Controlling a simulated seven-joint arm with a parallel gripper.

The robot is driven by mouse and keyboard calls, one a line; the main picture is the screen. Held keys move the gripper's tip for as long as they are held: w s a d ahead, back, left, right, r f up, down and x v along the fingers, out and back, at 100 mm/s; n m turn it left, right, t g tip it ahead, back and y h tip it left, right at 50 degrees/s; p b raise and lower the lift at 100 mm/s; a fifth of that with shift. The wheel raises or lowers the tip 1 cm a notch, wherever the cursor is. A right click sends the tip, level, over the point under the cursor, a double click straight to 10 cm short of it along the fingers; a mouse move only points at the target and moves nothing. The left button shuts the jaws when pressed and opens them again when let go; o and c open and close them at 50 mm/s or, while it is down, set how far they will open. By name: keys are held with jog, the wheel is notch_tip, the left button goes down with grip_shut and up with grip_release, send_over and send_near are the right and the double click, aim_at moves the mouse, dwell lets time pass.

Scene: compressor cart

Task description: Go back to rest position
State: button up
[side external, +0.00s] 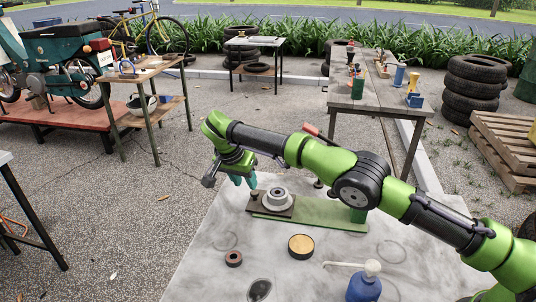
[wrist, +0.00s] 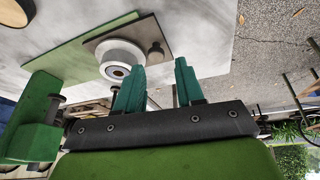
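My gripper (side external: 243,182) hangs at the left end of my green arm, with its teal fingers pointing down. It is left of and a little above a pale round wheel-like part (side external: 277,198), apart from it as far as I can tell. In the wrist view the two fingers (wrist: 160,66) stand apart with nothing between them. The wheel (wrist: 120,62) shows there just beyond the left finger. It sits on a dark plate (side external: 284,212) on a green board (side external: 320,224). A small dark knob (wrist: 156,51) stands on the plate beside the wheel.
On the grey work surface (side external: 205,262) are a dark red ring (side external: 233,258), a round tan-topped disc (side external: 301,246), a dark oval piece (side external: 259,289) and a blue can with a white spout (side external: 363,286). Benches and tyres (side external: 471,88) stand behind. Space left of my gripper looks free.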

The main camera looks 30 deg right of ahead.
jog(key=s+d+r+n+y, duration=0.4)
jog(key=s+d+r+n, duration=0.2)
jog(key=s+d+r, duration=0.4)
jog(key=s+d+r+t, duration=0.1)
jog(key=s+r, duration=0.1)
jog(key=s, duration=0.6)
jog(key=s+d+r+t+y, duration=0.1)
jog(key=s+d+r+t, duration=0.1)
jog(key=s, duration=0.7)
jog(key=s+d+r+n+t+y, duration=0.1)
jog(key=s+r+t, duration=0.1)
jog(key=s, duration=0.6)
jog(key=shift+s+d+r, duration=0.15)
jog(key=shift+d+r, duration=0.1)
jog(key=shift+d, duration=0.15)
